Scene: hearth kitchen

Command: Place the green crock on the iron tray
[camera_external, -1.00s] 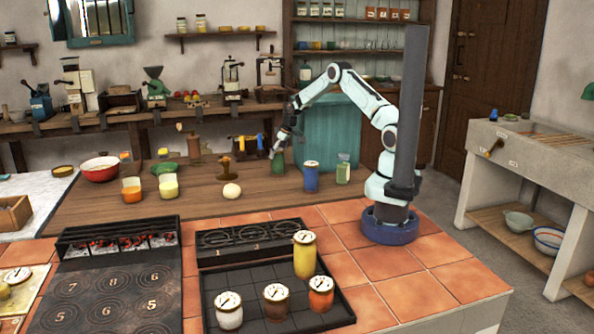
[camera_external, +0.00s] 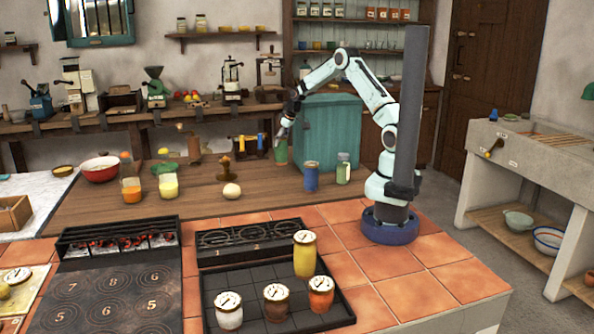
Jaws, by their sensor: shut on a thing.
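The green crock (camera_external: 281,154) is at the back of the wooden counter, in front of the teal cabinet. My gripper (camera_external: 282,138) is shut on its upper part, and the crock looks raised above the counter. The fingers partly hide the crock's top. The iron tray (camera_external: 243,316) is a dark, gridded tray on the terracotta tiles in the foreground. It holds a white crock (camera_external: 229,312), a brown crock (camera_external: 276,304), an orange crock (camera_external: 321,296) and a taller yellow crock (camera_external: 304,256). Bare tray shows at the left and back.
A blue crock (camera_external: 311,177) and a glass jar (camera_external: 343,168) stand right of the green crock. A pale dough ball (camera_external: 231,191) and a brown stand (camera_external: 225,170) are to its left. A dark raised rack (camera_external: 249,238) borders the tray's back. The stove (camera_external: 115,290) lies left.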

